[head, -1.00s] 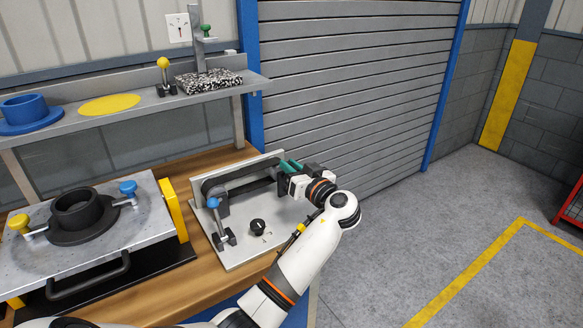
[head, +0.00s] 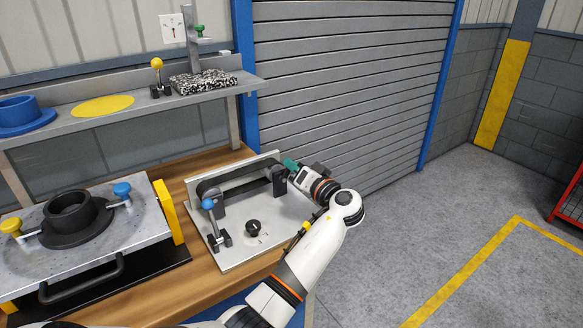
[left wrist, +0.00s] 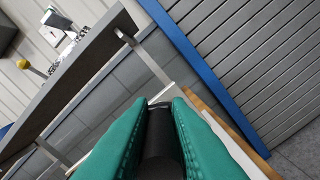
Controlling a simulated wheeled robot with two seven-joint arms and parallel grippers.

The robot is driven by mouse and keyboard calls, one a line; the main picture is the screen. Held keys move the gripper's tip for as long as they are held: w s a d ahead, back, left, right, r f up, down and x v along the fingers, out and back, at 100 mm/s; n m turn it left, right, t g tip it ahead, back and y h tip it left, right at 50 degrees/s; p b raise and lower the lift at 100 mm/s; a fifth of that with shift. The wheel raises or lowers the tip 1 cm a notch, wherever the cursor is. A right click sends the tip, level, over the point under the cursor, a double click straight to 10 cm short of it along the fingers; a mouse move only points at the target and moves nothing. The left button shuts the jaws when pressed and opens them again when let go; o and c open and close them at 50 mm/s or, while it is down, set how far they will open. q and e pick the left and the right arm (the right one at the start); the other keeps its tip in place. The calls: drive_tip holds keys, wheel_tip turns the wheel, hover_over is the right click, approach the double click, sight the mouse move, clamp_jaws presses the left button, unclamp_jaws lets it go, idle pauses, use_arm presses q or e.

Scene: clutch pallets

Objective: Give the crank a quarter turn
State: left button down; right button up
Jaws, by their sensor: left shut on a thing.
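The crank fixture is a grey metal plate (head: 237,247) on the bench, with a dark belt-like arm (head: 236,185) along its back and a black bracket (head: 279,181) at that arm's right end. My left gripper (head: 290,164) is at the right end of the fixture, its green fingers by the bracket. In the left wrist view the green fingers (left wrist: 160,110) are shut on a dark round crank handle (left wrist: 161,148) between them. The fingers and my wrist hide most of the crank in the head view. My right gripper is not in view.
A blue-knobbed clamp (head: 209,204) and a black dial knob (head: 253,228) stand on the plate. To the left is a clamped pallet (head: 128,225) with a black ring part (head: 71,212). A shelf (head: 135,101) runs above. Open floor lies right.

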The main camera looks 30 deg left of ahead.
use_arm(q)
drive_tip(key=m, duration=0.2)
drive_tip(key=shift+w+d+f+m, duration=0.15)
drive_tip(key=shift+w+f+m, duration=0.15)
drive_tip(key=shift+w+m, duration=0.1)
drive_tip(key=m, duration=0.1)
drive_tip(key=m+p, duration=0.1)
drive_tip(key=shift+w+d+f+m, duration=0.1)
drive_tip(key=shift+w+f+m, duration=0.2)
drive_tip(key=shift+f+m, duration=0.1)
drive_tip(key=m, duration=0.1)
drive_tip(key=f+m+p, duration=0.1)
drive_tip(key=m, duration=0.3)
drive_tip(key=shift+w+d+f+p, duration=0.1)
drive_tip(key=shift+w+f+p, duration=0.2)
drive_tip(key=shift+p, duration=0.1)
drive_tip(key=shift+m, duration=0.3)
drive_tip(key=c, duration=1.5)
unclamp_jaws()
drive_tip(key=shift+o, duration=0.5)
drive_tip(key=shift+f, duration=0.1)
